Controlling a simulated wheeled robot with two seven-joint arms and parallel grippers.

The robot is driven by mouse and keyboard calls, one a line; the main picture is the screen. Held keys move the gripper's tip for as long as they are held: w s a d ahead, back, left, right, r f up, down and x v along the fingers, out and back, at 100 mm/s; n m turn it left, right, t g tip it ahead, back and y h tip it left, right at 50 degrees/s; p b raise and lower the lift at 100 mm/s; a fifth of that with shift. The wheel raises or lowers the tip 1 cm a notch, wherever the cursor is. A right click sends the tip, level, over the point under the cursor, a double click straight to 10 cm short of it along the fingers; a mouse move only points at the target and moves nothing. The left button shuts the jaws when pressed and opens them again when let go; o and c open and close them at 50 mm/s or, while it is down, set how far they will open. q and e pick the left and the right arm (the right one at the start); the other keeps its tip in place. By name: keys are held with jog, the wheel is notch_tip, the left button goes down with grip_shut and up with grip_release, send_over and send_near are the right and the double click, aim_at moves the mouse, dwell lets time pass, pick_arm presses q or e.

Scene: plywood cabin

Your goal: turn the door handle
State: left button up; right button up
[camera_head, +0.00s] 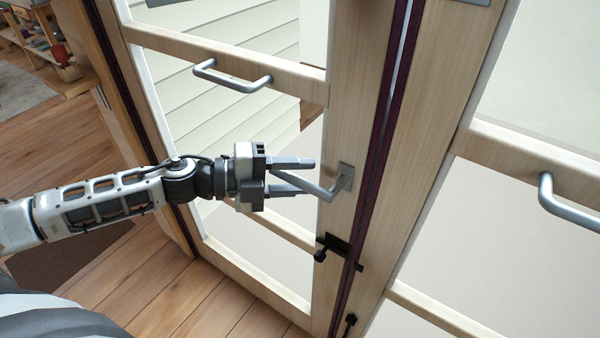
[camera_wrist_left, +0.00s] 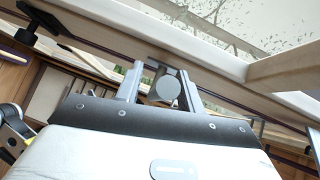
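The door handle (camera_head: 317,191) is a grey metal lever on a square plate on the light wood door frame, at the middle of the head view. My left gripper (camera_head: 307,178) comes from the left with its two fingers apart, one above and one below the lever's free end. In the left wrist view the handle's rounded grey end (camera_wrist_left: 167,88) shows between the two fingers (camera_wrist_left: 160,85), with a gap visible on at least one side. Whether a finger touches the lever is unclear. My right gripper is not in view.
The door has glass panes and a grey pull bar (camera_head: 232,77) above the lever. A black latch (camera_head: 333,246) sits below it. A second door panel with another pull bar (camera_head: 567,205) is at the right. Wooden floor (camera_head: 150,285) lies at lower left.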

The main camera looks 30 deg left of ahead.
pick_arm(q)
jog(key=shift+w+d, duration=0.2)
jog(key=shift+d, duration=0.1)
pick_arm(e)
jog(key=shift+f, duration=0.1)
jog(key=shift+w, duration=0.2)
pick_arm(q)
grip_shut()
jog(key=shift+f, duration=0.1)
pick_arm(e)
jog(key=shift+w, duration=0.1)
